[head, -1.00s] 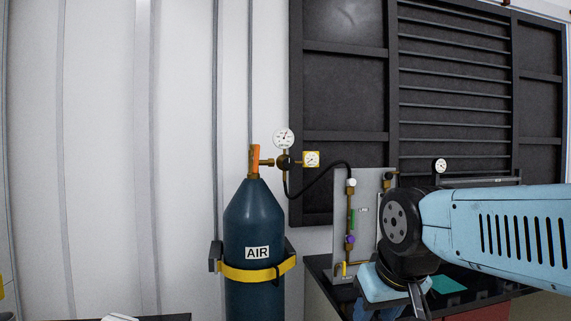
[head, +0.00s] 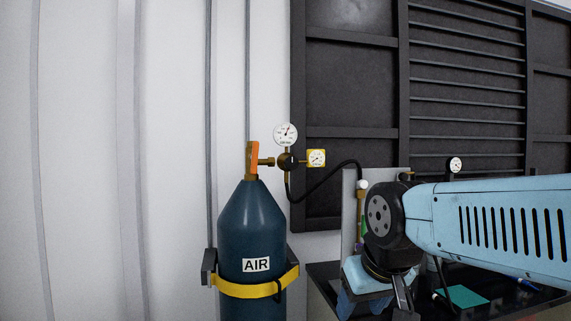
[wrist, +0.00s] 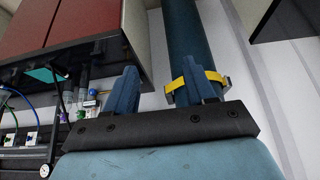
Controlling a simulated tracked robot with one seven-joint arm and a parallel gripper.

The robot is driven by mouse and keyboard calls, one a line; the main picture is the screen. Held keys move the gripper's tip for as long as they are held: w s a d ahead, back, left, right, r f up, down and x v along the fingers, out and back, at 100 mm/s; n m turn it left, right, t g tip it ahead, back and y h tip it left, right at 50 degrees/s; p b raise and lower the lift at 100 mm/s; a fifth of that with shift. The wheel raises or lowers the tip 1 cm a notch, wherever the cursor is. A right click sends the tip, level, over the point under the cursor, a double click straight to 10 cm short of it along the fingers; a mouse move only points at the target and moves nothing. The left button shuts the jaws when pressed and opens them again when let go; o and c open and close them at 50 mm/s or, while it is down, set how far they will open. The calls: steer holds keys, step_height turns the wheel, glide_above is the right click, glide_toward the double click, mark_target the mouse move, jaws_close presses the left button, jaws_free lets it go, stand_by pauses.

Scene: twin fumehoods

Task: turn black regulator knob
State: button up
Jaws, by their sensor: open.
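The black regulator knob (head: 288,161) sits at the centre of the brass regulator, between a round white gauge (head: 285,134) above and a yellow-framed gauge (head: 317,158) at its right. The regulator joins the neck of a dark blue AIR cylinder (head: 252,215), beside an orange part (head: 254,158). My gripper points down at the lower right in the head view, below and right of the knob and apart from it. In the wrist view my gripper (wrist: 160,85) is open with nothing between its fingers. The cylinder (wrist: 188,40) also shows there, but the knob does not.
A yellow strap (head: 255,288) holds the cylinder by the wall. A black hose (head: 325,182) runs from the regulator to a valve panel (head: 348,205), partly hidden by my arm. A dark bench top with a teal sheet (head: 461,296) lies at the lower right. White wall fills the left.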

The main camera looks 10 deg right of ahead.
steer(key=o, duration=0.3)
steer(key=w+r+t, duration=0.2)
steer(key=w+r, duration=0.1)
steer(key=w, duration=0.3)
steer(key=w+r+t, duration=0.2)
steer(key=w+r, duration=0.2)
steer(key=w, duration=0.2)
steer(key=w+r+t, duration=0.2)
steer(key=w+r, duration=0.1)
steer(key=w, duration=0.4)
steer(key=shift+a+r, duration=0.15)
steer(key=t, duration=0.6)
glide_toward(293, 162)
steer(key=w, duration=1.1)
steer(key=shift+a, duration=0.1)
steer(key=c, duration=0.8)
steer(key=shift+d, duration=0.3)
steer(key=shift+c, duration=0.7)
steer(key=shift+a, duration=0.2)
